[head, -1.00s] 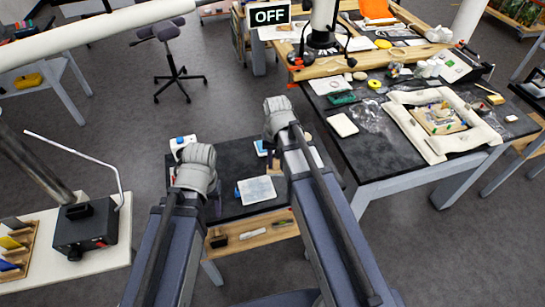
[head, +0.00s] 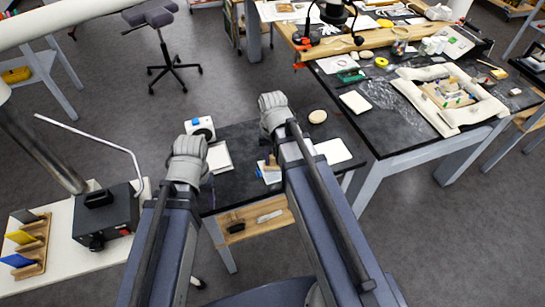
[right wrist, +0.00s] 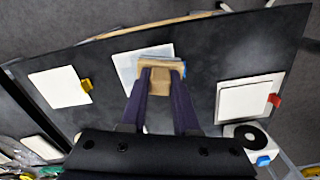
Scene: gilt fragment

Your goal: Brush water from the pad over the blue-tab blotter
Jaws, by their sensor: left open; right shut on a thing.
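My right gripper (right wrist: 161,88) is shut on a tan wooden block-shaped brush (right wrist: 160,68), held over the middle pale sheet (right wrist: 128,66). This sheet is the blotter with a blue tab (right wrist: 183,67), partly hidden behind the brush. I cannot tell whether the brush touches it. The blotter also shows in the head view (head: 268,177). A white sheet with a yellow tab (right wrist: 60,87) and one with a red tab (right wrist: 245,100) lie on either side. My left gripper (head: 195,190) is open, mostly hidden by its wrist. I cannot clearly identify the water pad.
A white unit with a black disc and blue part (head: 199,127) stands at the small black table's far left. A round tan disc (head: 318,116) lies at the back right. A larger cluttered table (head: 375,138) stands to the right. A black box (head: 106,214) stands on a white surface at left.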

